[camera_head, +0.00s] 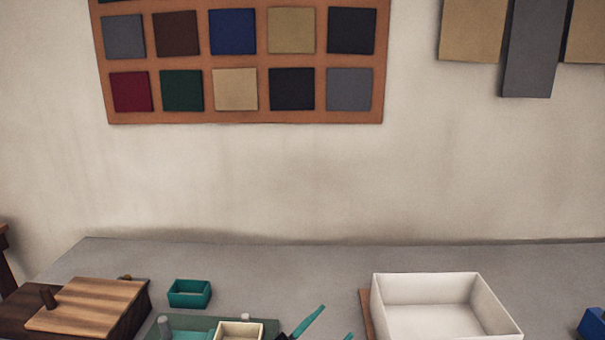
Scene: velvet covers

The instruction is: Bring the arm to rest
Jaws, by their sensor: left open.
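My left gripper (335,322) shows only in part at the bottom edge, right of the middle. Its two teal fingers stand apart, with nothing seen between them. It is left of the white open box (430,312) and right of the small cream box (240,331). The rest of my left arm is below the picture. My right gripper is not in view.
On the grey table (290,265) are a striped wooden board (90,302), a teal tray (189,293) and a green mat (205,325). A blue item (592,323) is at the right edge. A swatch board (250,118) hangs on the wall. The table's back strip is clear.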

